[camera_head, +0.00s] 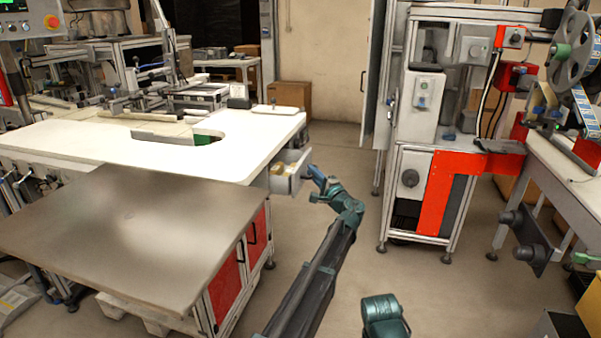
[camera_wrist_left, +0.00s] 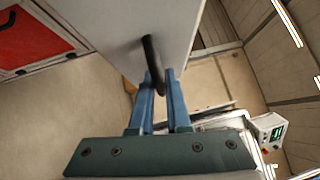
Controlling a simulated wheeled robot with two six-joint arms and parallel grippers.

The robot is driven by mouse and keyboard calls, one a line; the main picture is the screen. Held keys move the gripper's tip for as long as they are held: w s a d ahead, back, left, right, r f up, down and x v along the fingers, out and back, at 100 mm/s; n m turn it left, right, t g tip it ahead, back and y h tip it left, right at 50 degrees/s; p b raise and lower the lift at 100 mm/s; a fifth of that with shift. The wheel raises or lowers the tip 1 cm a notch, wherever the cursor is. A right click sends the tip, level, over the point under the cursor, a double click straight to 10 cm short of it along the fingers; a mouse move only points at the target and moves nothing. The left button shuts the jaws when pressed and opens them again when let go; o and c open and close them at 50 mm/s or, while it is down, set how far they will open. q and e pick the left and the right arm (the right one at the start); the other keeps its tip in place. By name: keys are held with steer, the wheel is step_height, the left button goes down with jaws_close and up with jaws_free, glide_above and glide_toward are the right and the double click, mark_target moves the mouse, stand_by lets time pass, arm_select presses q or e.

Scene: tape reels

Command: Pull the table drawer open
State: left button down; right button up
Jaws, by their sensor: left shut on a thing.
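The table drawer (camera_head: 287,172) is a small grey drawer under the right end of the white-topped table (camera_head: 150,150). It stands partly out, and small yellowish items show inside. In the left wrist view the pale drawer front (camera_wrist_left: 125,25) carries a black bar handle (camera_wrist_left: 149,52). My left gripper (camera_head: 313,172) is at the drawer front. In the left wrist view its blue fingers (camera_wrist_left: 160,80) are shut on the handle, one on each side of it. My right gripper is not in view.
A brown-grey tabletop (camera_head: 125,230) stands in front of the white table, over red cabinet doors (camera_head: 224,290). A machine with red panels (camera_head: 440,190) stands to the right. The floor (camera_head: 335,145) between them is clear. A cardboard box (camera_head: 290,95) is behind.

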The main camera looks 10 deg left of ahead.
arm_select(q)
steer(key=d, duration=1)
steer(key=shift+s, duration=0.25)
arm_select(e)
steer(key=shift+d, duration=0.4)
arm_select(q)
steer(key=shift+d, duration=0.1)
steer(key=c, duration=1.2)
jaws_free()
steer(key=shift+o, duration=0.2)
